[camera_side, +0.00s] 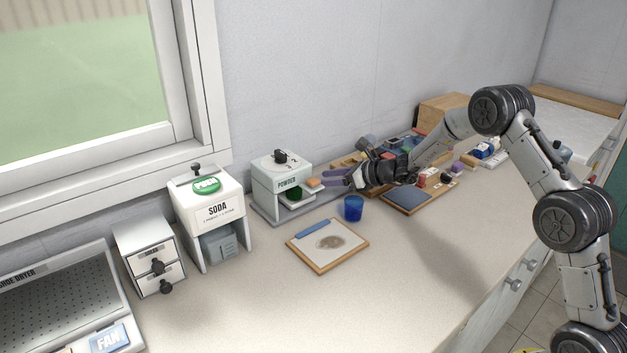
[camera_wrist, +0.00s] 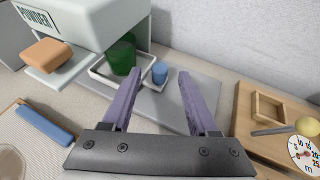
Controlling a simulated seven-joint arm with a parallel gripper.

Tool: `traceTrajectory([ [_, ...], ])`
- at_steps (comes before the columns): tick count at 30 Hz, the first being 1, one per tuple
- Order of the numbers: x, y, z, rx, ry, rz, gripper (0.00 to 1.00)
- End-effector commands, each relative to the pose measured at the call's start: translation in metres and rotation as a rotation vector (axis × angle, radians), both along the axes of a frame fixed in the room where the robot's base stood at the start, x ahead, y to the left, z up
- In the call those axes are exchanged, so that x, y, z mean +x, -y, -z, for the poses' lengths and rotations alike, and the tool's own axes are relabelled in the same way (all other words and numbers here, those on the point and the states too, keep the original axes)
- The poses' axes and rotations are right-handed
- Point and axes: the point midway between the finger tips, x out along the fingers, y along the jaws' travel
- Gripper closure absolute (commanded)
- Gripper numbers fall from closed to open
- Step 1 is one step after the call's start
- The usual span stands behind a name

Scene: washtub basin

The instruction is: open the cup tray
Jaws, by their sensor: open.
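The powder dispenser (camera_side: 282,178) is a white box lettered POWDER, also at the upper left of the wrist view (camera_wrist: 90,20). Under it sits a white-rimmed tray (camera_wrist: 100,72), which appears to be the cup tray, with a green cup (camera_wrist: 121,58) in it. A small blue cylinder (camera_wrist: 160,73) stands at the tray's right corner, perhaps its knob. My gripper (camera_wrist: 152,78) is open with nothing between its purple fingers. They point at the dispenser, and the blue cylinder shows between their tips. In the side view my gripper (camera_side: 338,179) is right of the dispenser, apart from it.
A brown block (camera_wrist: 47,53) lies on a side shelf of the dispenser. A blue cup (camera_side: 353,208) stands on the counter below my gripper, near a framed board (camera_side: 328,262). Boards with small items are at right. The soda dispenser (camera_side: 212,215) stands left.

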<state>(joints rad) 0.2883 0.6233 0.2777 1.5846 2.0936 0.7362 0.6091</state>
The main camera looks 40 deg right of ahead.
Motion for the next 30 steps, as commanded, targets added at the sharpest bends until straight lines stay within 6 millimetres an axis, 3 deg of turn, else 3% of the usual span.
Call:
traceTrajectory([
  [3,0.018,-0.008,0.008,-0.001,0.000,-0.003,0.40],
  [9,0.034,-0.014,0.015,0.000,0.000,-0.001,0.40],
  [20,0.039,-0.016,0.017,0.000,0.000,0.000,0.40],
  [30,0.038,-0.016,0.017,0.000,0.000,0.000,0.98],
])
